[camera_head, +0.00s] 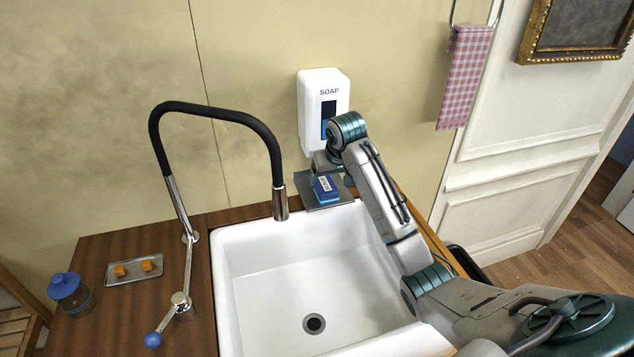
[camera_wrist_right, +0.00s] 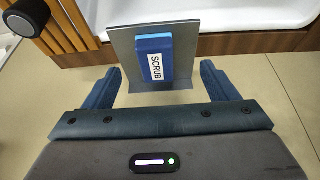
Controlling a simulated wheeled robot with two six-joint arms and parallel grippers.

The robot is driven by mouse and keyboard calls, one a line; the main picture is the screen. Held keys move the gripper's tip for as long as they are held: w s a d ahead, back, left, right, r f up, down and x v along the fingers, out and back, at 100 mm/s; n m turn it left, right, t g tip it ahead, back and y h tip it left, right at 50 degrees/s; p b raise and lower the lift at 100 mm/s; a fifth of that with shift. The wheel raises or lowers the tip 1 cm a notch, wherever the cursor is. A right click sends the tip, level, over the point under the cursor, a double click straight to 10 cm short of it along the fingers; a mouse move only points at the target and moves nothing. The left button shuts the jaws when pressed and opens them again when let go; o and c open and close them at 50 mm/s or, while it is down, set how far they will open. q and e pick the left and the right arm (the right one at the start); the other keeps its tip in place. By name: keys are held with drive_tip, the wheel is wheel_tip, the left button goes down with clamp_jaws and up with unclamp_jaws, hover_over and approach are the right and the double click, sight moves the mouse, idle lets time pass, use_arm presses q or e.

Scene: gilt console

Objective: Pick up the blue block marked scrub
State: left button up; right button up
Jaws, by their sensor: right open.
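The blue block (camera_head: 325,188) with a white label lies on a grey tray (camera_head: 312,206) behind the sink. In the right wrist view the block (camera_wrist_right: 155,45) shows the word SCRUB on its label, and the grey tray (camera_wrist_right: 185,25) is under it. My right gripper (camera_wrist_right: 165,78) is open, with one blue finger on each side and the block ahead, between the fingers' lines. I see no contact. In the head view my right arm's wrist is above and beside the block and hides part of the surroundings. My left gripper is not in view.
A white sink basin (camera_head: 290,285) lies in front of the tray. A black-hosed faucet (camera_head: 215,110) arches at the left. A white soap dispenser (camera_head: 313,85) hangs on the wall above. A small dish (camera_head: 135,270) and blue-lidded jar (camera_head: 70,290) stand on the left counter.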

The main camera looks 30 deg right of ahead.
sight(330, 196)
drive_tip(key=p+x, duration=0.1)
drive_tip(key=x, duration=0.1)
drive_tip(key=p+x, duration=0.2)
drive_tip(key=x, duration=0.1)
drive_tip(key=p+x, duration=0.1)
drive_tip(key=x, duration=0.2)
drive_tip(key=shift+s+d+f, duration=0.25)
drive_tip(key=shift+s+d, duration=0.05)
drive_tip(key=shift+d, duration=0.1)
drive_tip(key=shift+f+p, duration=0.25)
drive_tip(key=shift+p, duration=0.05)
drive_tip(key=shift+w+f, duration=0.1)
drive_tip(key=shift+f, duration=0.05)
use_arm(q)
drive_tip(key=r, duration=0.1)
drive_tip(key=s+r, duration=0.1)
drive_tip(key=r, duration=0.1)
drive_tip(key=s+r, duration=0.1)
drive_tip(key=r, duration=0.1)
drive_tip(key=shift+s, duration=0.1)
use_arm(e)
drive_tip(key=c, duration=1.1)
